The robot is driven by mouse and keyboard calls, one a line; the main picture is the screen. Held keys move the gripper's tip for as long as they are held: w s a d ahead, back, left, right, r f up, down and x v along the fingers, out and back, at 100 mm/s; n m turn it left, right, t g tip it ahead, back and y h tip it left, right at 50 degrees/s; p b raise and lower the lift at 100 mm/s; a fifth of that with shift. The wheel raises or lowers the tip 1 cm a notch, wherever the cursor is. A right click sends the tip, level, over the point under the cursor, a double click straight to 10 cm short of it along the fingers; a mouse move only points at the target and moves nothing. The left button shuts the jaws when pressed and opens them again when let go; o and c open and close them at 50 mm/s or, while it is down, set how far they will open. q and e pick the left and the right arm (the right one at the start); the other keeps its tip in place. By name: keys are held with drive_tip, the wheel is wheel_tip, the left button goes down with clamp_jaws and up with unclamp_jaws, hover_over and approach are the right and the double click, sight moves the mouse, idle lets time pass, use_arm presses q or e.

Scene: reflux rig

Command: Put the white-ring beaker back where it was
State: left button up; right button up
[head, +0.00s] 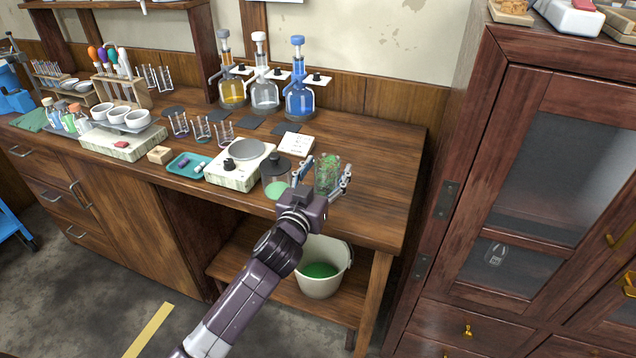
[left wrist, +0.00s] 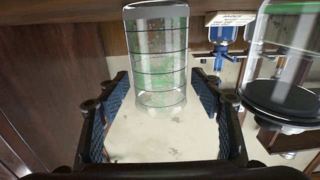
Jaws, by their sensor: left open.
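A clear beaker (head: 328,172) with green specks stands near the front right of the bench. It also shows in the left wrist view (left wrist: 157,58), with thin dark lines around it; I cannot make out a white ring clearly. My left gripper (head: 324,177) is open, with its fingers on both sides of this beaker. In the left wrist view, gaps show between the beaker and the blue finger pads. My right gripper is not in view.
A hotplate (head: 236,176) stands left of the second vessel, and a white card (head: 296,145) lies behind. Bottles with yellow, clear and blue liquid (head: 299,97) stand along the wall. A bucket (head: 325,285) is below the bench. Bench to the right is clear.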

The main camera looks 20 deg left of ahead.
use_arm(q)
drive_tip(key=s+p, duration=0.2)
drive_tip(key=s, duration=0.9)
drive_tip(key=shift+s+a, duration=0.2)
drive_tip(key=shift+s, duration=0.15)
